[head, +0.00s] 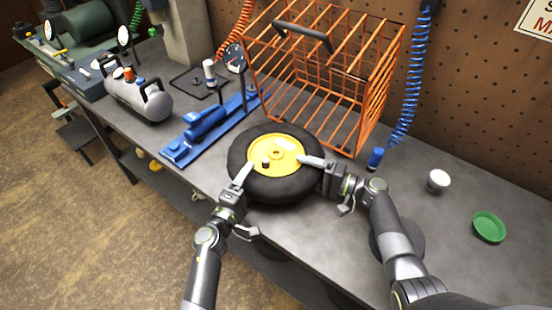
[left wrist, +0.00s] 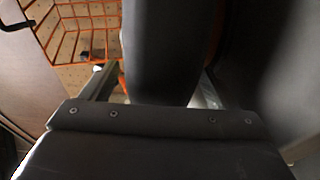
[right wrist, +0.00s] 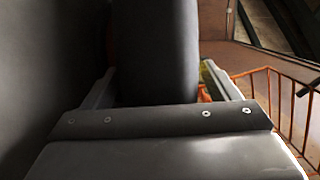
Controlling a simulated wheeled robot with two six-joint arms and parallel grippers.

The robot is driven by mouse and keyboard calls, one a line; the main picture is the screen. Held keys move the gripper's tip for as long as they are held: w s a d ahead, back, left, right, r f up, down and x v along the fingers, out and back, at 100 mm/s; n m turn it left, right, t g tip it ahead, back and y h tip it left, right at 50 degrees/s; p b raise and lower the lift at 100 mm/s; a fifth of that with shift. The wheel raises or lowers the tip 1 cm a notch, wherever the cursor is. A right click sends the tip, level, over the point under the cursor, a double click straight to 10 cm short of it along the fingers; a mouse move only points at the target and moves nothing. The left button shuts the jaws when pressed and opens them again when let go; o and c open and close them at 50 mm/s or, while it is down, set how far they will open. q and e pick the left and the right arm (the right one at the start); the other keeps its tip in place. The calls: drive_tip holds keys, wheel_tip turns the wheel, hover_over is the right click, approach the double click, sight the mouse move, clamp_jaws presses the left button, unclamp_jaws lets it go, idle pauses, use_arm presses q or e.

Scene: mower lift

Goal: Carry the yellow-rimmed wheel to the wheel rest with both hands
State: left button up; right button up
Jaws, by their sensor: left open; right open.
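The yellow-rimmed wheel (head: 241,150), a black tyre on a yellow hub, lies flat at the middle of the bench, near its front edge. My left gripper (head: 245,178) is at the wheel's front left, open. In the left wrist view the tyre (left wrist: 165,50) stands between its fingers. My right gripper (head: 312,164) is at the wheel's right side, open. In the right wrist view the tyre (right wrist: 155,50) passes between its fingers. I cannot tell which thing is the wheel rest; a dark round object (head: 413,243) is partly hidden behind my right arm.
An orange wire cage (head: 370,105) stands just behind the wheel. A blue jack (head: 205,125) lies to the left, with a grey tank (head: 140,95) beyond.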

use_arm(q)
drive_tip(key=shift+c, duration=0.2)
use_arm(e)
drive_tip(key=shift+c, duration=0.2)
use_arm(q)
clamp_jaws()
use_arm(e)
clamp_jaws()
use_arm(q)
drive_tip(key=shift+r, duration=0.1)
use_arm(e)
drive_tip(key=shift+r, duration=0.1)
